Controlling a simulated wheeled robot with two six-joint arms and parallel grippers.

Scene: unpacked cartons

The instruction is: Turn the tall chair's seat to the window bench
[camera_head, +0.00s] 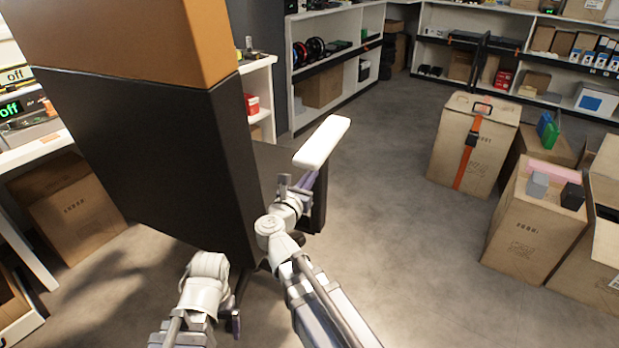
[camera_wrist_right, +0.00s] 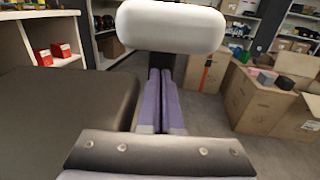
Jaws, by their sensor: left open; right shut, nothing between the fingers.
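The tall chair stands close in front of me in the head view. Its big black back (camera_head: 150,160) has an orange-brown top and hides much of what lies behind. Its dark seat (camera_head: 272,160) shows partly behind the back's right edge, and also at the left in the right wrist view (camera_wrist_right: 65,110). A white armrest pad (camera_head: 322,143) sits right of the seat. My right gripper (camera_head: 309,181) is shut and empty, its purple fingers (camera_wrist_right: 160,75) just below the pad. Contact is unclear. My left gripper (camera_head: 234,320) is open, low behind the chair back. I cannot identify a window bench.
A white desk (camera_head: 40,150) with lit signs and a carton (camera_head: 75,205) stand at the left. Cartons (camera_head: 470,150) (camera_head: 530,230) stand at the right. White shelves (camera_head: 375,75) line the back. The grey floor (camera_head: 400,230) between chair and cartons is clear.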

